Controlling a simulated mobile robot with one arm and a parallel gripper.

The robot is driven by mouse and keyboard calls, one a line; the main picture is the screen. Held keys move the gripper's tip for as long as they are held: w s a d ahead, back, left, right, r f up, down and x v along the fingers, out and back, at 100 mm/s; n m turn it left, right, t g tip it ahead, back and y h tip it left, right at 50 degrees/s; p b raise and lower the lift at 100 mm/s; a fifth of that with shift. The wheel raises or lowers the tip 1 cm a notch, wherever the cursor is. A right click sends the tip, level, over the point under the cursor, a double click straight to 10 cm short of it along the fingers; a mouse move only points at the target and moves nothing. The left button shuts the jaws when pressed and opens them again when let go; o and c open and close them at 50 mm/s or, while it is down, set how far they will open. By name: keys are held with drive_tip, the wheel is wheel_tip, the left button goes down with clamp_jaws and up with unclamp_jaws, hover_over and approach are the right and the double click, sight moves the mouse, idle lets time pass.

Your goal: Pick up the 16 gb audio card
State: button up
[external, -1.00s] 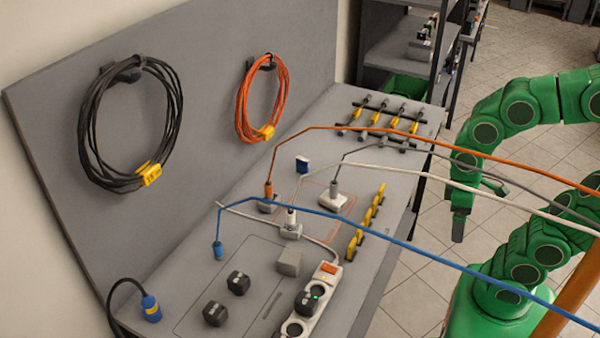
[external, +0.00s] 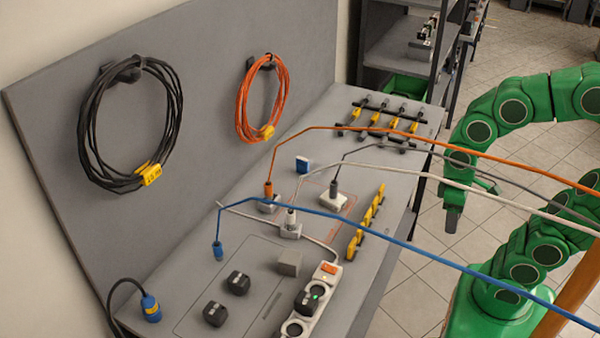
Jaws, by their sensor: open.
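A small blue and white card-like block (external: 303,166) stands on the grey bench top, near the foot of the back panel. It is the only thing that looks like a card; its label is too small to read. My gripper (external: 452,222) hangs from the green arm at the right, pointing down beyond the bench's right edge, over the floor. It is open and empty, well apart from the card.
Orange, grey, white and blue cables (external: 400,228) stretch across the bench and in front of my arm. Coiled cables (external: 262,100) hang on the panel.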

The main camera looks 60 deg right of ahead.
drive_tip(key=w+d+f+n+t+h, duration=0.1)
drive_tip(key=w+d+n+t+h, duration=0.45)
drive_tip(key=w+d, duration=1)
drive_tip(key=w+d+f+n+t+h, duration=0.25)
drive_tip(key=w+d+n, duration=0.55)
drive_tip(key=w+d, duration=0.8)
drive_tip(key=n+t+y, duration=0.5)
drive_tip(key=n+t, duration=0.2)
drive_tip(key=n, duration=1.4)
approach(297, 160)
drive_tip(key=shift+w+d+f, duration=0.15)
drive_tip(key=shift+w+d, duration=0.7)
drive_tip(key=shift+d, duration=0.2)
drive_tip(key=shift+w+a+f+y, duration=0.2)
drive_tip(key=shift+f+y, duration=0.1)
drive_tip(key=shift+y, duration=0.1)
drive_tip(key=shift+x, duration=3.75)
drive_tip(key=shift+f, duration=0.1)
drive_tip(key=shift+c, duration=0.3)
